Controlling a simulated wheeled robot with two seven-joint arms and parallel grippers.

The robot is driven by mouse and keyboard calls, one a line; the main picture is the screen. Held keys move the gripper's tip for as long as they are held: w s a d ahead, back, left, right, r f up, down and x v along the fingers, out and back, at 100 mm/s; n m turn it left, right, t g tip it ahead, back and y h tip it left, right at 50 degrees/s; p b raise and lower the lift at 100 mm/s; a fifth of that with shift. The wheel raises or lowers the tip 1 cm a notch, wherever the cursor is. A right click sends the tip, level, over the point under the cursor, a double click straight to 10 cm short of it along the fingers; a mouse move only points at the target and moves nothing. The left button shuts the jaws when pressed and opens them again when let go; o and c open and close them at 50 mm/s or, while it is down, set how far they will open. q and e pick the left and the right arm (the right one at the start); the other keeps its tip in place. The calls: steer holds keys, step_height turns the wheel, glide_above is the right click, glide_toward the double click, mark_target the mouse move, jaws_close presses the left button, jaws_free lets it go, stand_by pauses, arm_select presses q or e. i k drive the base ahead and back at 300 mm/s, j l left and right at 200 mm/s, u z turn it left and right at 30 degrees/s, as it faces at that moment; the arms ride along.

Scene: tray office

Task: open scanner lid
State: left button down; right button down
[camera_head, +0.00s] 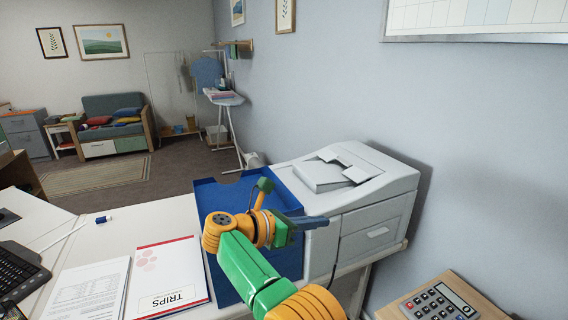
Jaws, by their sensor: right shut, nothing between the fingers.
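The white scanner (378,222) stands on the right end of the desk, against the wall. Its lid (375,162), with a document feeder on top, lies flat and closed on the body. My right gripper (322,222) is in front of the scanner's left part, its shut, empty fingers pointing right. It overlaps the scanner's front in the picture; I cannot tell whether it touches. My left gripper is out of view.
A blue tray (208,187) lies on the desk left of the scanner. A TRIPS booklet (168,272), papers (88,290) and a keyboard (18,270) lie further left. A calculator (438,303) is on a wooden surface at lower right. The wall is close behind the scanner.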

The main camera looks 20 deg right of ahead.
mark_target(321, 186)
steer(key=i, duration=1.1)
